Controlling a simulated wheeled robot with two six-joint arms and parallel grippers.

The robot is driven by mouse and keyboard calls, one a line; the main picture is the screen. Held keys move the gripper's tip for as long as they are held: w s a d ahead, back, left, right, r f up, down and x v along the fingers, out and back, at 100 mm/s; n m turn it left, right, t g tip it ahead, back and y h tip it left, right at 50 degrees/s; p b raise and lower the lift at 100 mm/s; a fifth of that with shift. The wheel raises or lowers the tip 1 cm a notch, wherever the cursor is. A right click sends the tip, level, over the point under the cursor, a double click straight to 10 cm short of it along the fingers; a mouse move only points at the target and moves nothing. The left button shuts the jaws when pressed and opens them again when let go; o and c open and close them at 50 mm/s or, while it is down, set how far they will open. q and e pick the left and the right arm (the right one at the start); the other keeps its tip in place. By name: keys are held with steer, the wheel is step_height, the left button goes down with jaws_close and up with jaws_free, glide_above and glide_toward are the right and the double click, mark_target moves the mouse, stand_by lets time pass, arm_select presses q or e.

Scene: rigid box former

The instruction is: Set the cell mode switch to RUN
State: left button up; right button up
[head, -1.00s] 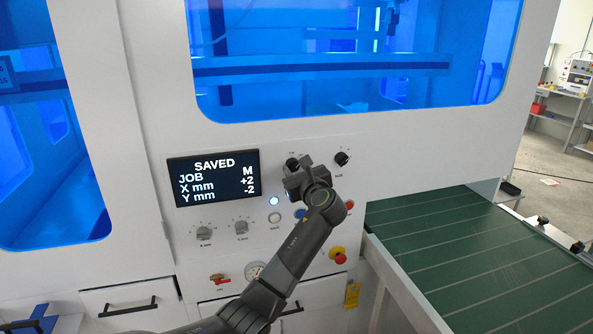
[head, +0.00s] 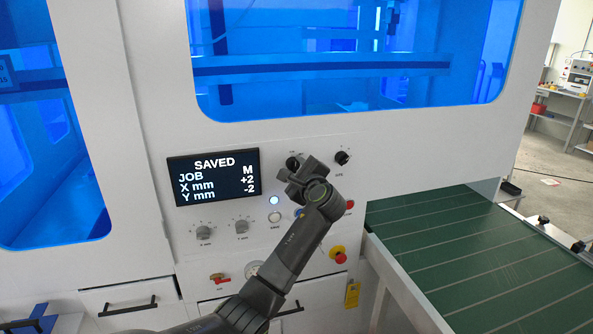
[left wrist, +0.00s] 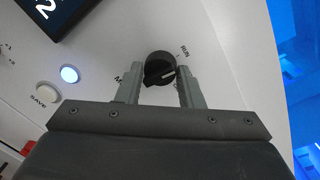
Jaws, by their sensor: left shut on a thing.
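The mode switch is a black rotary knob (left wrist: 160,69) on the white panel, seen in the left wrist view between my fingers. Its white pointer line points to the right, a little below the RUN lettering and its tick. Another label to its left is mostly hidden by a finger. My left gripper (left wrist: 158,82) is shut on the knob. In the head view my left gripper (head: 298,176) covers part of the panel, and the top of the knob (head: 293,162) shows just above it. My right gripper is not in view.
A second black knob (head: 342,157) sits close to the right. The display (head: 213,178) reads SAVED, JOB M, X +2, Y -2. Below are a lit button (head: 274,200), a SAVE button (head: 274,217) and a red emergency stop (head: 339,257). A green conveyor (head: 470,240) lies at right.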

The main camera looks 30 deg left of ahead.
arm_select(q)
steer(key=shift+r+n, duration=0.1)
steer(key=shift+n, duration=0.5)
steer(key=o, duration=0.9)
steer(key=shift+o, duration=0.2)
steer(key=shift+d, duration=0.1)
steer(key=shift+s+d, duration=0.2)
steer(key=f+b+v, duration=0.1)
steer(key=b+v, duration=0.4)
steer(key=v, duration=1.1)
steer(key=shift+s+d+r, duration=0.2)
steer(key=shift+s+r, duration=0.15)
steer(key=shift+r, duration=0.05)
